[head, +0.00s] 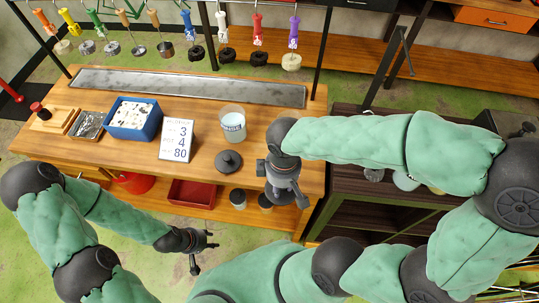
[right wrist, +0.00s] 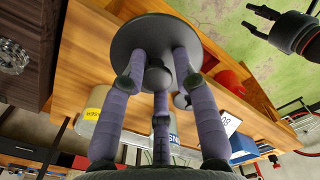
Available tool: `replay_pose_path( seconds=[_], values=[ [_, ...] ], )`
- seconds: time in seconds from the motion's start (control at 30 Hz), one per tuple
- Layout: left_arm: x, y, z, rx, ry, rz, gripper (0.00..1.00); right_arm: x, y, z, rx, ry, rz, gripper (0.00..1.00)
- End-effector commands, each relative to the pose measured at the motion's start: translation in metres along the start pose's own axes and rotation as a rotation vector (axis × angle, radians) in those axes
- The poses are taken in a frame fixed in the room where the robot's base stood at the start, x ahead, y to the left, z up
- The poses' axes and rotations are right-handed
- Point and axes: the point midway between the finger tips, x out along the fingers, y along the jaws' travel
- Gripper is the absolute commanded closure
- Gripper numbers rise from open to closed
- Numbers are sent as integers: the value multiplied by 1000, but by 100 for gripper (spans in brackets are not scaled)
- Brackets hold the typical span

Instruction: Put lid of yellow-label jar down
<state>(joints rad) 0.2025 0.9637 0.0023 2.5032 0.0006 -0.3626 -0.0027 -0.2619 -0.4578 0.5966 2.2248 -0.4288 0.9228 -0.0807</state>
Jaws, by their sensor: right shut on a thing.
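My right gripper (head: 288,190) is shut on a dark grey round lid (right wrist: 150,32). In the right wrist view its purple fingers close around the lid's knob. The lid is held above the wooden table near its front right. The yellow-label jar (right wrist: 93,116) stands on the table beside the fingers in that view; in the head view my right arm seems to hide it. A second dark lid (head: 229,161) lies on the table, in front of a clear jar with a blue label (head: 232,124). My left gripper (head: 203,243) is open and empty, off the table's front edge.
On the table (head: 100,160) are a number sign (head: 176,139), a blue bin (head: 134,118) with pale pieces and a metal trough (head: 190,87). Several tools hang above the back. A red tray (head: 192,193) is on the lower shelf. Bare wood lies around the second lid.

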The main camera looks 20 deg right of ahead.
Motion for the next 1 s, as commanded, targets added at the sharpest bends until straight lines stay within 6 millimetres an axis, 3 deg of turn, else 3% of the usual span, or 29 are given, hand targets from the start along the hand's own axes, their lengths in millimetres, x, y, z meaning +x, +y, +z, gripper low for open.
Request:
replay_pose_path(
  seconds=[0.4,0.63,1.0],
  values=[
    [16,-6,0,0,0,0,60,41,79,-32,6,-4,-2,98],
    [25,-9,-1,0,0,0,60,77,105,-43,2,-4,-2,98],
    [30,-11,-1,0,0,0,60,99,122,-51,2,-2,-2,98]
  ],
)
